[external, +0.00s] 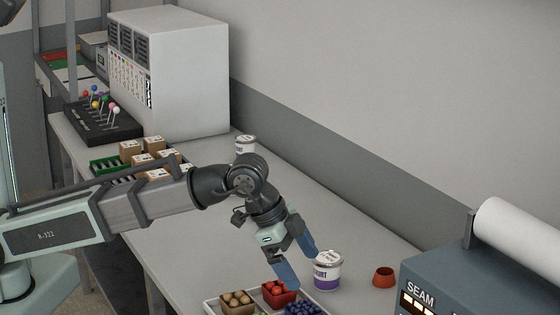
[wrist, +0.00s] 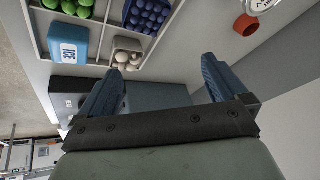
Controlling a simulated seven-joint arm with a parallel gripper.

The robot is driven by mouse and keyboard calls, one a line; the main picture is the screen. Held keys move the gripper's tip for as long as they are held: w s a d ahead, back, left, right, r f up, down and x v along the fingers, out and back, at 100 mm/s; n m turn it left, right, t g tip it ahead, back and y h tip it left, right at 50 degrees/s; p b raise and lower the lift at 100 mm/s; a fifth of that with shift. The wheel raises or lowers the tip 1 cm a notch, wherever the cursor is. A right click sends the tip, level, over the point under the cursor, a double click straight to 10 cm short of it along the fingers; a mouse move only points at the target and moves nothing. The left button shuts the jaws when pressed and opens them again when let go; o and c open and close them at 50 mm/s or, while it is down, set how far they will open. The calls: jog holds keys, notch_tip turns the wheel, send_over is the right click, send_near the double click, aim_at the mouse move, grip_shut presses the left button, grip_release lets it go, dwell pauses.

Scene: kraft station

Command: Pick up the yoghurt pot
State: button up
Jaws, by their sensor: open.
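The yoghurt pot (external: 327,274) is white with a purple band and stands upright on the bench, just right of my gripper (external: 301,270) in the external view. Its lid and upper part show, cut off, at the top right of the wrist view (wrist: 262,5). My gripper has blue fingers, spread apart, and also shows in the wrist view (wrist: 158,72). Nothing is between the fingers there. In the external view the fingers point down, close to the pot's left side; I cannot tell whether they touch it. A second similar white pot (external: 245,145) stands farther back on the bench.
A divided tray (external: 211,303) of produce punnets lies left of and in front of the pot. A small terracotta pot (external: 383,277) stands to its right, near the blue-grey SEAM machine (external: 470,275). The bench (external: 335,215) behind the pot is clear.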

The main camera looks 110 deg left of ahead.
jog(key=s+a+n+g+y, duration=0.1)
jog(key=s+a+n, duration=0.25)
jog(key=a, duration=0.75)
jog(key=s+a+n+y, duration=0.1)
jog(key=s+a+n, duration=0.25)
jog(key=a, duration=0.75)
jog(key=s+a+n+g+y, duration=0.15)
jog(key=s+a, duration=0.25)
jog(key=a, duration=0.6)
jog(key=s+a+n+g, duration=0.3)
jog(key=s+a+n, duration=0.7)
jog(key=s+a, duration=1.45)
jog(key=shift+t, duration=0.25)
jog(key=x, duration=0.7)
jog(key=shift+d, duration=0.15)
jog(key=shift+w+x, duration=0.1)
jog(key=shift+x, duration=1.25)
jog(key=shift+w+x, duration=0.15)
jog(key=shift+x, duration=1.15)
jog(key=shift+c, duration=0.2)
